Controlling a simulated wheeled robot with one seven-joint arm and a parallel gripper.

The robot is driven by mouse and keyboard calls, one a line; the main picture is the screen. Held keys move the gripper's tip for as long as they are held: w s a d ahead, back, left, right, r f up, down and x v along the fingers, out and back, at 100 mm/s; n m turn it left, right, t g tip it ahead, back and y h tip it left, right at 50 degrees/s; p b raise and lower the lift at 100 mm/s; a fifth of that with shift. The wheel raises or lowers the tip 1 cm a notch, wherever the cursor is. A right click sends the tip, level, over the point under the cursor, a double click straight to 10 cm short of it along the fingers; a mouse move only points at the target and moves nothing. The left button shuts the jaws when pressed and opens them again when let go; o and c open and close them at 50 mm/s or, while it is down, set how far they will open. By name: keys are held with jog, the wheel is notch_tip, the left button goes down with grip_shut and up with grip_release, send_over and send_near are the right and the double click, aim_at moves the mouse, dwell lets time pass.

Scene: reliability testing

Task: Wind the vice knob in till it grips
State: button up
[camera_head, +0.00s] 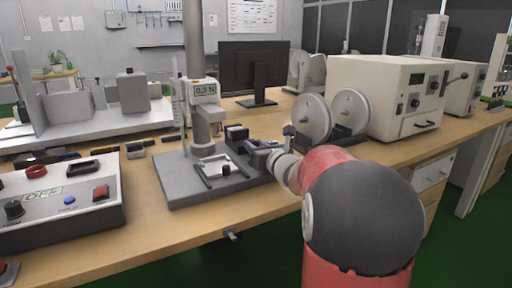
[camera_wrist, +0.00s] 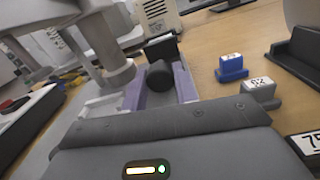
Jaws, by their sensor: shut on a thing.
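The vice (camera_head: 237,133) is a small dark block on the grey base plate (camera_head: 188,190) of the test stand. Its black round knob (camera_wrist: 160,77) shows in the wrist view, in front of a dark vice block (camera_wrist: 161,47). My gripper (camera_head: 263,146) reaches in from the right at the vice. In the wrist view its two purple-grey fingers (camera_wrist: 159,84) lie on either side of the knob, shut on it. The knob is hidden behind my gripper in the head view. The gap between the vice jaws is not clear.
A control box (camera_head: 60,200) stands at left. Two grey discs (camera_head: 313,117) and a cream instrument (camera_head: 385,90) stand at right. A blue block (camera_wrist: 231,68) and a grey block (camera_wrist: 260,92) sit nearby.

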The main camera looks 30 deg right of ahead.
jog(key=o, duration=1)
jog(key=shift+c, duration=0.2)
jog(key=shift+s, duration=0.1)
jog(key=s, duration=0.5)
jog(key=s+b, duration=0.1)
jog(key=s, duration=0.1)
jog(key=shift+s+d, duration=0.25)
jog(key=shift+s, duration=0.05)
